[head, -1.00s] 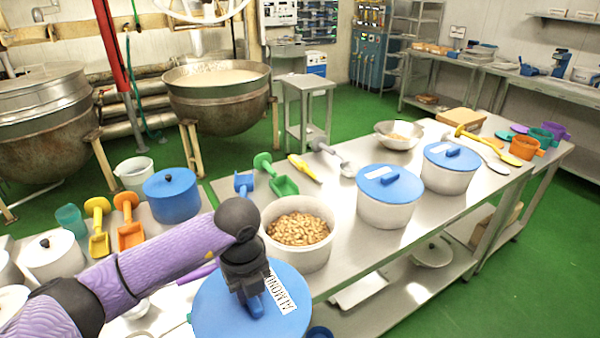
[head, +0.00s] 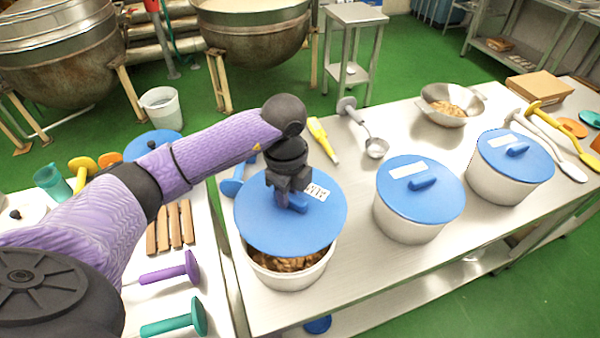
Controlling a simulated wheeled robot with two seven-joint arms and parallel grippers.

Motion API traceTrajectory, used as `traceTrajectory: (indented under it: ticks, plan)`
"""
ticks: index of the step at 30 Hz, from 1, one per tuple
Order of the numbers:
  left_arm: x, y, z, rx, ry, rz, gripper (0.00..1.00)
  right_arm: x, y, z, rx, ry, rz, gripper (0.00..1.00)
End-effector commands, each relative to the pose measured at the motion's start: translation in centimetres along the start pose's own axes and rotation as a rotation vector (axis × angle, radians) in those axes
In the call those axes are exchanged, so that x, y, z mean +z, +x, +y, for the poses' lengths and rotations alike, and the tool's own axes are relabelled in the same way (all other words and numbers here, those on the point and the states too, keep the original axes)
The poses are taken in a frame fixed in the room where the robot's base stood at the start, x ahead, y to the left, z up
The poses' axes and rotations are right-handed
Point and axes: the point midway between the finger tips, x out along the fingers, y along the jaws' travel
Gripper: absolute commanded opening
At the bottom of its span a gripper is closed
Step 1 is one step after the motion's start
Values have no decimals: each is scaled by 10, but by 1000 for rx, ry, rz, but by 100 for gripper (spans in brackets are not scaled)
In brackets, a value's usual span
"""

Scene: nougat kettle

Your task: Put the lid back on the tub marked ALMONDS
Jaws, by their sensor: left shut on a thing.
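My left gripper (head: 290,198) is shut on the handle of a blue round lid (head: 268,220) with a white label, partly covered by the gripper. The lid is over a white tub (head: 290,276) of almonds at the near left end of the steel table. Almonds (head: 285,262) show in a gap under the lid's near edge, so the lid is not flush there. Whether its far edge touches the tub is hidden. My right gripper is not in view.
Two white tubs with blue lids, a middle one (head: 408,216) and a right one (head: 503,176), stand to the right. A steel bowl (head: 450,105), a ladle (head: 375,147) and a yellow tool (head: 323,140) lie behind. Purple (head: 190,268) and teal (head: 198,316) tools are at left.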

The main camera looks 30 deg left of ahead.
Motion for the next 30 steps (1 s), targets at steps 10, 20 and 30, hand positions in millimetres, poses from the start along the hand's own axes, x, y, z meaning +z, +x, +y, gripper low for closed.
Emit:
traceTrajectory:
  ticks: [10,20,30]
  plan:
    - [0,42,0,2,1,0,0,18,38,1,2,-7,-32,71]
    - [0,67,0,0,1,0,0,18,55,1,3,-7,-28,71]
    - [0,66,0,0,1,0,0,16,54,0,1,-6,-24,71]
